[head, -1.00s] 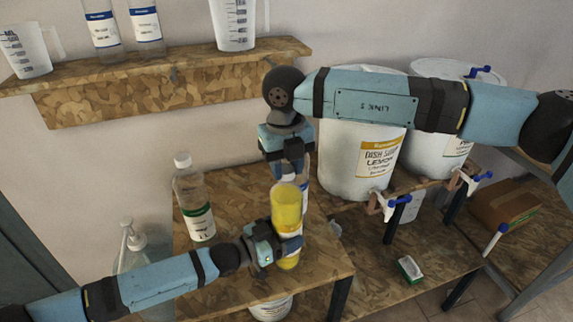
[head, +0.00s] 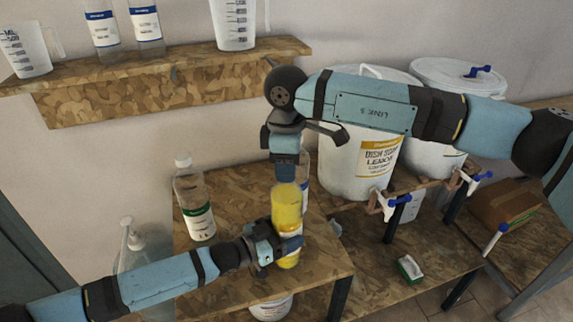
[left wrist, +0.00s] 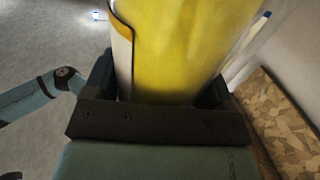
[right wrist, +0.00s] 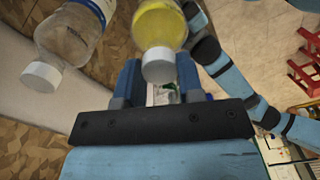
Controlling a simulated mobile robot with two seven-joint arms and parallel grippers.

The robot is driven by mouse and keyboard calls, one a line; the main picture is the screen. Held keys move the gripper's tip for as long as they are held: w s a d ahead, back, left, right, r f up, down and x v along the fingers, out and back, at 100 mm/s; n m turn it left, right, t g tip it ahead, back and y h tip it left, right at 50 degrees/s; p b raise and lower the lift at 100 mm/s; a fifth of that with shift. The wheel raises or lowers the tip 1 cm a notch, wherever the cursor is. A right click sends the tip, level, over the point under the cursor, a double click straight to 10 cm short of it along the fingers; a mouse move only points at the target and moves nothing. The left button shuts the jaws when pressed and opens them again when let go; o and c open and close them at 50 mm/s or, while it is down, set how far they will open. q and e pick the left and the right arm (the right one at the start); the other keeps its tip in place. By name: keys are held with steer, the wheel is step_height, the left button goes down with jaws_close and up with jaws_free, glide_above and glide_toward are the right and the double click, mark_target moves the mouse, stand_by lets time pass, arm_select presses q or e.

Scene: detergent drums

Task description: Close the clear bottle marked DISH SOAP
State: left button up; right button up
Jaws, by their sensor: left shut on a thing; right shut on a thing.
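The bottle of yellow liquid (head: 287,210) stands upright near the front edge of the small wooden table, and its label is mostly hidden. My left gripper (head: 276,246) is shut around its lower body; the left wrist view shows the yellow body (left wrist: 185,45) between the fingers. My right gripper (head: 286,172) is above it, pointing down, its fingers at the bottle's top. In the right wrist view a white cap (right wrist: 159,65) sits on the bottle's neck between the fingers (right wrist: 158,82). I cannot tell how tight the cap is.
A clear bottle with a green label and white cap (head: 193,200) stands at left on the table. Another bottle (head: 305,170) stands just behind the yellow one. A pump bottle (head: 131,245) is at the left. White drums (head: 350,165) stand at right.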

stand_by(0.3)
steer(key=o, duration=0.9)
steer(key=shift+r, duration=2.25)
steer(key=shift+c, duration=0.3)
